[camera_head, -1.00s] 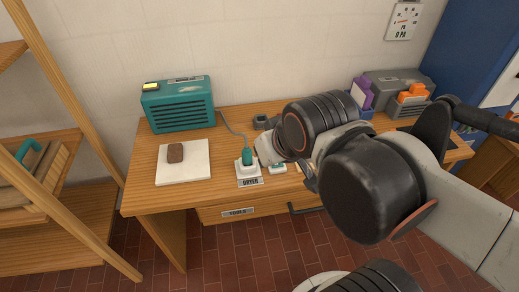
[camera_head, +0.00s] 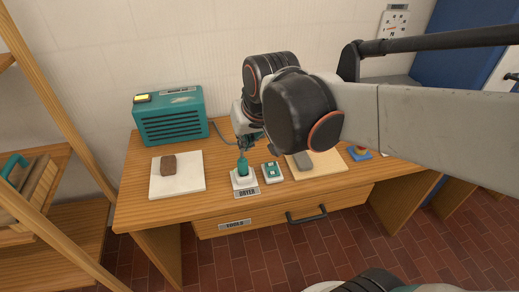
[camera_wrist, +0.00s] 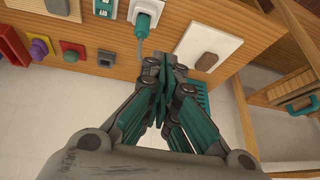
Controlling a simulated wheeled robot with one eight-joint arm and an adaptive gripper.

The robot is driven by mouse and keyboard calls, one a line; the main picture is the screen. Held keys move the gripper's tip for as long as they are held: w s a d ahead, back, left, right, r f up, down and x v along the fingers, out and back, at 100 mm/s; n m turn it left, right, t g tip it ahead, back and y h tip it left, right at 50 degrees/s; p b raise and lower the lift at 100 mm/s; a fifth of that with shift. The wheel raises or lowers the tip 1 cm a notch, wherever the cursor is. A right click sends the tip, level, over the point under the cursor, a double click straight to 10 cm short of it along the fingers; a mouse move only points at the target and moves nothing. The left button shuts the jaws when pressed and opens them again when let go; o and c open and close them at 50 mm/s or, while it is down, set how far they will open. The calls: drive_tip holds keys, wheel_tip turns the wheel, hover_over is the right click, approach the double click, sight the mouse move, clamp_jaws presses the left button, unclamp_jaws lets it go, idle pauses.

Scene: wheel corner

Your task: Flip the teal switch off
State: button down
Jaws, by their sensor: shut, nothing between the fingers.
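A small teal-and-white switch plate (camera_head: 271,172) lies on the desk; its rocker position is too small to tell. It is partly cut off at the top of the wrist view (camera_wrist: 104,9). Just left of it in the head view, a teal plug (camera_head: 243,166) stands in a white base labelled DRYER, its grey cord leading back. The plug also shows in the wrist view (camera_wrist: 144,22). My gripper (camera_head: 246,144) is shut and empty, above and behind the plug, apart from the switch plate. Its closed fingers show in the wrist view (camera_wrist: 163,65).
A teal dryer box (camera_head: 172,115) stands at the back left, with a white board (camera_head: 190,184) bearing a brown block (camera_head: 168,163) before it. A grey block (camera_head: 303,160) lies on a wooden board to the right. A drawer handle (camera_head: 306,215) sticks out in front.

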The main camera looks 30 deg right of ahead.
drive_tip(key=w+d+f+m+g, duration=0.1)
drive_tip(key=w+d+f, duration=0.25)
drive_tip(key=w, duration=0.35)
drive_tip(key=m, duration=0.1)
hover_over(270, 164)
drive_tip(key=s+a, duration=0.1)
drive_tip(key=a, duration=0.3)
wheel_tip(270, 164, down, 9)
drive_tip(key=shift+n+g+h, duration=0.4)
drive_tip(key=shift+h, duration=0.2)
drive_tip(key=s+d+p, duration=0.1)
drive_tip(key=s+d+r+p, duration=0.1)
drive_tip(key=s+d, duration=0.1)
drive_tip(key=shift+r, duration=0.1)
drive_tip(key=b+x, duration=0.2)
drive_tip(key=x, duration=0.2)
drive_tip(key=b+x, duration=0.1)
drive_tip(key=x, duration=0.4)
drive_tip(key=b+x, duration=0.2)
drive_tip(key=x, duration=0.3)
drive_tip(key=shift+s+a+b, duration=0.1)
drive_tip(key=shift+s+b, duration=0.2)
